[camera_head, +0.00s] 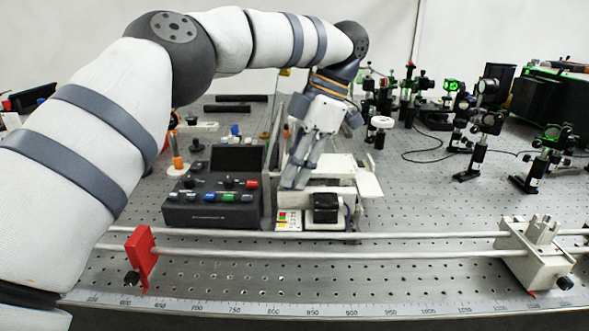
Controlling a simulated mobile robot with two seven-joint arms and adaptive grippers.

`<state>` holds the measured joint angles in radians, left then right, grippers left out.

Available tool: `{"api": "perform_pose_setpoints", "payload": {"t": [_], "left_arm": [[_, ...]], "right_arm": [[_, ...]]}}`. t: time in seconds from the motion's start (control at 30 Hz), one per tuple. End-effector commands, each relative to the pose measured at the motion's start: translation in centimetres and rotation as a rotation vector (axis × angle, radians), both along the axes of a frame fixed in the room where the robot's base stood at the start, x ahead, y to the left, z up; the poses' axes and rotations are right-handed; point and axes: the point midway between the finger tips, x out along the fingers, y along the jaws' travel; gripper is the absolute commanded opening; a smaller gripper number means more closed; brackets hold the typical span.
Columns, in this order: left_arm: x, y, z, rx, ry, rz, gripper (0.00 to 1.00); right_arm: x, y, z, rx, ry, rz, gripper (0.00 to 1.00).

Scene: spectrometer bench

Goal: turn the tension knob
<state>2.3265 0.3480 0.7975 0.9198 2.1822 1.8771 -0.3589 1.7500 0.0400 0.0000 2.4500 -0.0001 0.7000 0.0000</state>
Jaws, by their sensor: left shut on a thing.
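My left gripper (295,182) reaches down from above over the pale bench device (338,173) in the middle of the view. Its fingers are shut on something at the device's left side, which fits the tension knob. The fingers cover the knob, so its shape and turn angle are hidden. A black block (326,207) sits at the device's front. My right gripper is not in view.
A black control box (214,190) with coloured buttons stands just left of the gripper. Two rails cross the front, with a red stop (141,258) and a pale carriage (533,250). Optic mounts (487,122) stand at the right.

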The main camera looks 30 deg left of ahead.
Motion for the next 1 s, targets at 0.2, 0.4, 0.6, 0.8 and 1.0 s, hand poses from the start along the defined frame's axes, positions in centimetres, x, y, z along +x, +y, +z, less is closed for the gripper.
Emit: {"api": "perform_pose_setpoints", "payload": {"t": [0.2,0.4,0.6,0.8,1.0], "left_arm": [[0.0,0.0,-0.1,-0.001,0.002,-0.001,0.0],[0.0,0.0,-0.1,-0.001,0.002,-0.001,0.25],[-0.1,-0.1,0.1,0.001,-0.001,-0.045,0.25],[-0.7,-0.3,0.8,0.006,-0.009,-0.479,0.25],[-1.2,-0.3,0.4,0.005,-0.006,-1.049,0.25]], "right_arm": [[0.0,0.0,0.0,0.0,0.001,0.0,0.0],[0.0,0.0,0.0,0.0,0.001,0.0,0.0],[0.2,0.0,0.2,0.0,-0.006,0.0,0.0],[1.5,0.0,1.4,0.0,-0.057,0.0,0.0],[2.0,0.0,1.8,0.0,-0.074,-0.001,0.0]]}}
